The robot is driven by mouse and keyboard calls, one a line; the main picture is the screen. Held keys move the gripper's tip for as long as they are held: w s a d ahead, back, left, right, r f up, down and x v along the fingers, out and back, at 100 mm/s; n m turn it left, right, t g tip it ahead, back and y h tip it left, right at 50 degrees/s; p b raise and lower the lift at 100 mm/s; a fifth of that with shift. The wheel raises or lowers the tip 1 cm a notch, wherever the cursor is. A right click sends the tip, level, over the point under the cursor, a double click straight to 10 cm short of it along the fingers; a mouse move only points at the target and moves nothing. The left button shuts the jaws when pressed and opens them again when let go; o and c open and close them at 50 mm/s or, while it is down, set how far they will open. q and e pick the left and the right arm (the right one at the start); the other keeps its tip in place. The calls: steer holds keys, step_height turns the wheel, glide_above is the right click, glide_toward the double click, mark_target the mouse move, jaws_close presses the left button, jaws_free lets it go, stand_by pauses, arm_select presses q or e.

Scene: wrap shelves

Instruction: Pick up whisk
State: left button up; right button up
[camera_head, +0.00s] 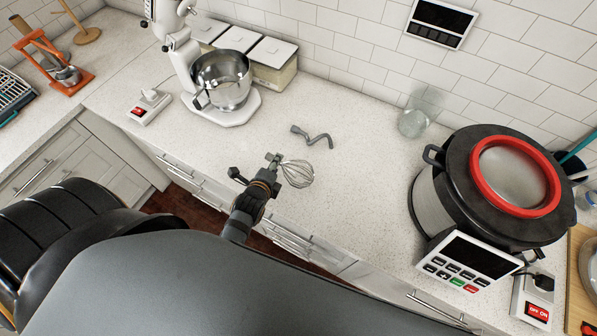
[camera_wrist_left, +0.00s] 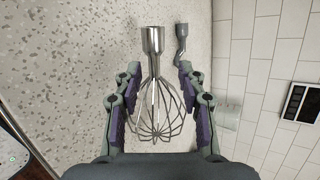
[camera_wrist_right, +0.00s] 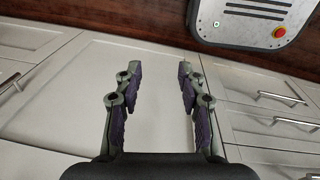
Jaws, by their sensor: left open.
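The metal whisk (camera_head: 298,173) lies on the speckled white counter near its front edge. My left gripper (camera_head: 250,172) is open beside it in the head view. In the left wrist view the whisk (camera_wrist_left: 153,45) shows between the spread fingers of the left gripper (camera_wrist_left: 158,72), its short shaft pointing away and its wire loops toward the palm. The right finger overlaps some wires; I see no grip on it. My right gripper (camera_wrist_right: 156,75) is open and empty, facing cabinet fronts in its wrist view; it is not seen in the head view.
A stand mixer with a steel bowl (camera_head: 222,82) stands back left, with lidded canisters (camera_head: 271,62) behind. A clear glass (camera_head: 413,122) and a large cooker (camera_head: 440,205) stand right. Counter between is clear.

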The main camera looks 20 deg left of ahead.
arm_select(q)
steer(key=f+b, duration=0.1)
steer(key=w+f+b, duration=0.1)
steer(key=b, duration=0.1)
steer(key=shift+a, duration=0.15)
steer(key=b+x, duration=0.2)
steer(key=b, duration=0.1)
steer(key=shift+w+a+f, duration=0.1)
steer(key=shift+w+f, duration=0.05)
steer(key=shift+w, duration=0.25)
steer(key=shift+s+r, duration=0.1)
steer(key=shift+r, duration=0.1)
steer(key=shift+c, duration=0.9)
jaws_close()
arm_select(e)
step_height(320, 180, down, 6)
steer(key=shift+w+f, duration=0.15)
steer(key=shift+f, duration=0.1)
steer(key=shift+a, duration=0.1)
